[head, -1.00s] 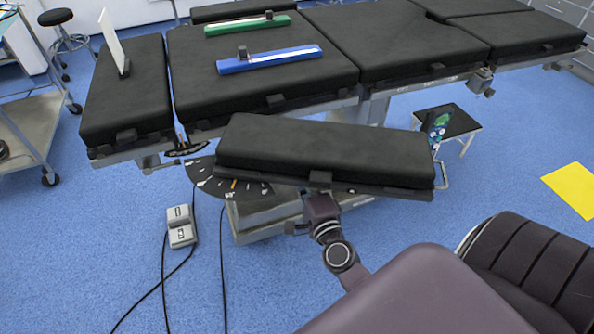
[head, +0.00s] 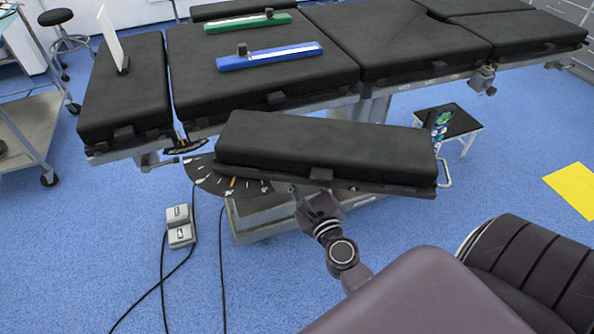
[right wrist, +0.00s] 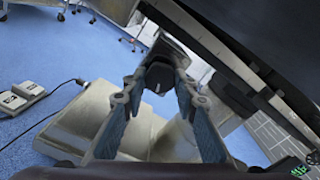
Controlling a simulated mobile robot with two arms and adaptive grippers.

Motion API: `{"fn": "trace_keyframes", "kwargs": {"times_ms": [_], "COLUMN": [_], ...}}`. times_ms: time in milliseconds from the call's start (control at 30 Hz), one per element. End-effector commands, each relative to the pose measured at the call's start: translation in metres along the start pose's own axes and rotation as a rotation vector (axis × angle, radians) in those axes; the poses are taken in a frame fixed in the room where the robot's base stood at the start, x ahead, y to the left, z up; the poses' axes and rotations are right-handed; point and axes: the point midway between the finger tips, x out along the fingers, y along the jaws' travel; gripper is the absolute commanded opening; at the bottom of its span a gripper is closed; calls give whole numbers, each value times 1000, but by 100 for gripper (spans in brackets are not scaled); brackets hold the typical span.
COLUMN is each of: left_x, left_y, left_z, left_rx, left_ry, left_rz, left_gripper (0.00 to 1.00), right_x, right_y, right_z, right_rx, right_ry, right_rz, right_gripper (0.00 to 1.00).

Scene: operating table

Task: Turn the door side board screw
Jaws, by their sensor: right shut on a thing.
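The side board (head: 325,148) is a long black padded board on the near side of the operating table, with a dial-like scale plate (head: 207,180) at its left end. My right gripper (head: 308,200) is under the board's near edge in the head view, its fingertips mostly hidden. In the right wrist view its two bluish fingers (right wrist: 160,82) close on a dark knob-like screw (right wrist: 158,73) under the board. The screw cannot be made out in the head view. My left gripper is not in view.
The black operating table (head: 280,75) bears a blue bar (head: 270,58) and a green bar (head: 247,22). A foot pedal (head: 180,228) with cables lies on the blue floor at left. A small step stool (head: 462,122) and a yellow floor patch (head: 573,189) are at right.

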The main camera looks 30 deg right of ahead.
Motion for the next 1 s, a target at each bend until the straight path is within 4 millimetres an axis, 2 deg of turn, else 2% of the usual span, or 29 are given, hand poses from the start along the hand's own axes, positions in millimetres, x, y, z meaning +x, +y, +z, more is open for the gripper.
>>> {"fn": "trace_keyframes", "kwargs": {"times_ms": [500,1000], "left_x": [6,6], "left_y": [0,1], "left_z": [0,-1], "left_rx": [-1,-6], "left_ry": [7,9], "left_rz": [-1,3], "left_gripper": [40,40], "right_x": [0,0], "right_y": [1,1], "right_z": [0,1], "right_rx": [422,560], "right_ry": [0,-1], "right_rz": [0,0], "right_gripper": [3,3]}}
